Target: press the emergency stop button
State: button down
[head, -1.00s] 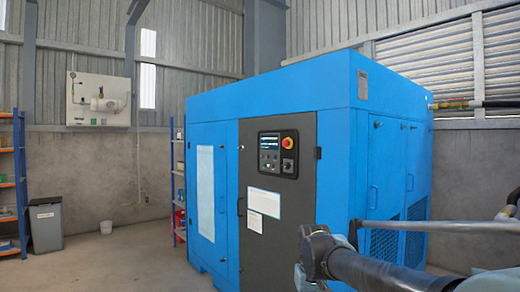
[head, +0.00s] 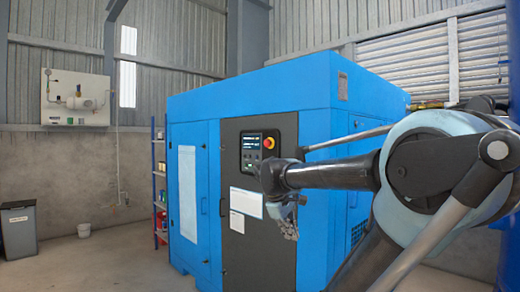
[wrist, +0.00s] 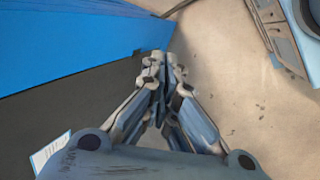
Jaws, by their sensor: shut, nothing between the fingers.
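The emergency stop button (head: 268,142) is a red knob on a yellow ring. It sits at the upper right of the dark control panel (head: 250,147) on the front of the blue cabinet (head: 195,120). My gripper (head: 290,232) hangs below and a little right of the button in the head view, pointing down. In the wrist view its fingers (wrist: 163,58) are together with nothing between them. The button is not in the wrist view. My forearm covers the lower right part of the control panel.
The dark door (head: 232,250) carries white sheets (head: 246,202). The wrist view shows the cabinet's blue surface (wrist: 70,40) close at left and bare floor (wrist: 225,95) at right. A shelf (head: 159,185) and a grey bin (head: 19,228) stand to the left, with open floor between.

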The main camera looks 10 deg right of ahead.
jog(key=w+a+r+n+t+h, duration=0.3)
jog(key=w+r+n, duration=0.6)
jog(key=w+r, duration=1.05)
jog(key=w+a+r+n+t+h, duration=0.2)
jog(key=w+a+r+n+h, duration=0.2)
jog(key=w+a+r+n, duration=0.3)
jog(key=w+a+r, duration=0.5)
jog(key=w, duration=0.3)
jog(key=shift+a+r+n+t+h, duration=0.25)
jog(key=shift+r+n+t+h, duration=0.05)
jog(key=shift+n+t, duration=0.1)
jog(key=shift+w, duration=0.15)
send_near(266, 143)
jog(key=w+d+f, duration=0.3)
jog(key=f, duration=0.1)
jog(key=shift+w+d, duration=0.45)
jog(key=shift+d, duration=0.3)
